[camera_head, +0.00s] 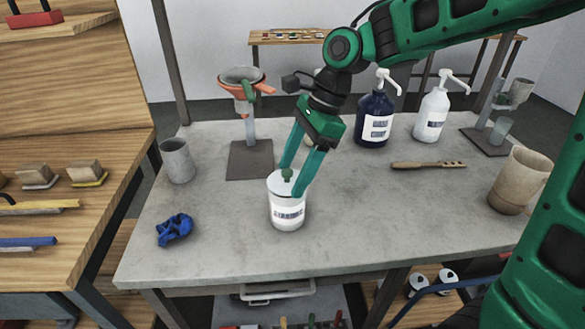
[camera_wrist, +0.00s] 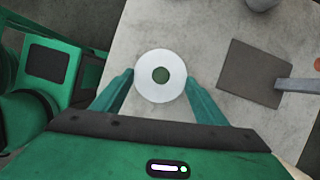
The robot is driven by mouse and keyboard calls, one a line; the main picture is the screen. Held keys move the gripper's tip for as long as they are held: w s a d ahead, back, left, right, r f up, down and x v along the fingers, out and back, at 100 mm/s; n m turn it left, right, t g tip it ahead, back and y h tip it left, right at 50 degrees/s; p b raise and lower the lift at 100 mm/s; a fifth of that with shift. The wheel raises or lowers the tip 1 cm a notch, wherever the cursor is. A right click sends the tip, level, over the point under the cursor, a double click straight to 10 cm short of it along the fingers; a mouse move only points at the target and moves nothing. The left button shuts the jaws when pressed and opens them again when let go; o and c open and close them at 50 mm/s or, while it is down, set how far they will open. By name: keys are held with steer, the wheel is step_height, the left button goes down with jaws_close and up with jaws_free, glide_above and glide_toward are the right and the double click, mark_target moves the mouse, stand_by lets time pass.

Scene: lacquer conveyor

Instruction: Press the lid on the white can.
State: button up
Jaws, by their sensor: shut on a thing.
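The white can (camera_head: 288,215) stands upright on the grey table, with a barcode-like label on its front. A round white lid (camera_wrist: 146,89) with a green knob lies at the can's top; the knob also shows in the head view (camera_head: 287,174). My gripper (camera_wrist: 160,80) points down over the can, its two green fingers on opposite sides of the lid, shut on its rim. In the head view the near fingertip reaches down beside the can's upper edge; the far fingertip is hidden. I cannot tell whether the lid is fully seated.
A blue crumpled cloth (camera_head: 174,230) and a grey cup (camera_head: 177,161) are left of the can. A funnel stand (camera_head: 249,160) is behind it. Dark (camera_head: 374,117) and white (camera_head: 432,115) pump bottles, a brush (camera_head: 428,165) and a beige mug (camera_head: 518,182) are to the right.

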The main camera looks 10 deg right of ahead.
steer(key=o, duration=1.4)
steer(key=shift+r, duration=0.1)
steer(key=shift+r, duration=3.45)
jaws_close()
steer(key=shift+f, duration=2.15)
